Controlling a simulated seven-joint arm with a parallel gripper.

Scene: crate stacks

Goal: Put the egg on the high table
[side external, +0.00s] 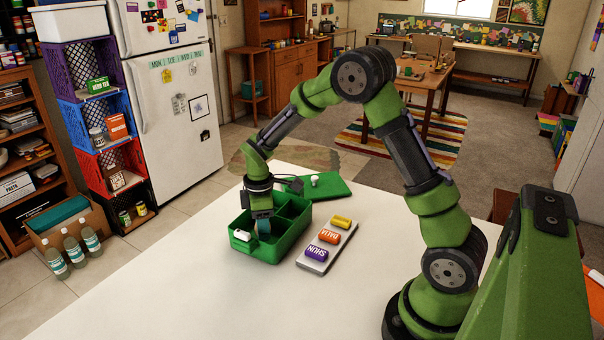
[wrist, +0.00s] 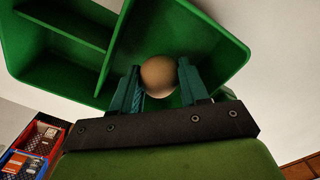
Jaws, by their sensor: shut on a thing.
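A brown egg (wrist: 159,74) sits between the two fingers of my gripper (wrist: 160,84) in the wrist view, and the gripper is shut on it. The fingers reach down into the near compartment of a green divided box (side external: 284,247) on the white table (side external: 190,285). The box also shows in the wrist view (wrist: 228,62). In the side view the egg is hidden by the box wall and my gripper (side external: 263,230). I cannot tell whether the egg touches the box floor. A wooden table (side external: 440,82) stands far back; I cannot tell whether it is the high table.
A green lid (side external: 325,190) with a white knob lies behind the box. A grey tray (side external: 318,264) with purple, orange and yellow pieces lies right of it. Stacked crates (side external: 92,70) and a fridge (side external: 168,100) stand at left. The front of the white table is clear.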

